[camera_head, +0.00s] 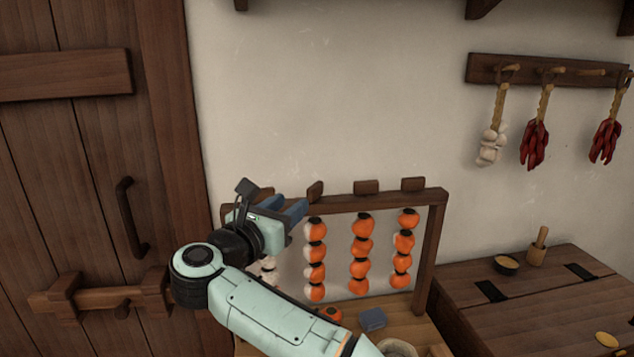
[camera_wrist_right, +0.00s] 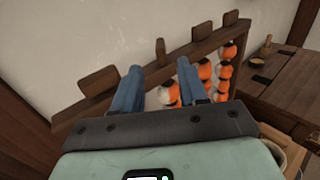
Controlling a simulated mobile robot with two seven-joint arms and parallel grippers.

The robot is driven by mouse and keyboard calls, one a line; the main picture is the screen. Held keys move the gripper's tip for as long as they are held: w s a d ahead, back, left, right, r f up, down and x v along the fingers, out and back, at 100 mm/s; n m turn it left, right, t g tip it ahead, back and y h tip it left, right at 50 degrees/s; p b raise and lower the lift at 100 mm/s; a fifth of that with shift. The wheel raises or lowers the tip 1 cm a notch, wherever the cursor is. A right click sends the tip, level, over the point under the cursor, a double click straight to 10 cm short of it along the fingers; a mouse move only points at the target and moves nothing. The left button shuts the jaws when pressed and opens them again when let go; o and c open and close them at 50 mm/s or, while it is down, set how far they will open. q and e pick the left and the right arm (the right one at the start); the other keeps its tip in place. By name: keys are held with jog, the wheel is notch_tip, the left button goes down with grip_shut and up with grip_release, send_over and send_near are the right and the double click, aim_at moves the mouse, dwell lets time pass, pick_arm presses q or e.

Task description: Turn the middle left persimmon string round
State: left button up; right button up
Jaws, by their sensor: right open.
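A wooden rack (camera_head: 434,225) holds persimmon strings side by side. The middle left string (camera_head: 315,255) hangs straight, orange with pale patches on its left side. Its wooden toggle (camera_head: 315,191) on the top bar is seen nearly edge-on, unlike the broad toggles beside it. My right gripper (camera_head: 288,207) is open and empty at the rack's upper left, its blue fingers pointing toward that string. In the right wrist view the toggle (camera_wrist_right: 160,52) and part of the string (camera_wrist_right: 168,95) appear between the fingers, apart from them. My left gripper is out of view.
The far-left string (camera_head: 268,268) looks whitish and is mostly hidden by my right arm. The middle right (camera_head: 361,252) and right (camera_head: 403,248) strings are orange. A blue block (camera_head: 373,319) and a loose persimmon (camera_head: 330,313) lie below. A dark table (camera_head: 530,300) stands right.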

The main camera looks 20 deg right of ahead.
aim_at(315, 184)
jog(key=p+x, duration=0.3)
jog(key=x, duration=0.7)
jog(key=shift+w+r, duration=0.1)
jog(key=shift+w+d, duration=0.45)
jog(key=shift+d, duration=0.1)
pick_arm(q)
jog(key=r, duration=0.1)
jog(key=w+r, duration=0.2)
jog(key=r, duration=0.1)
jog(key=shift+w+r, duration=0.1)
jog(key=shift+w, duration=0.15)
pick_arm(e)
grip_shut()
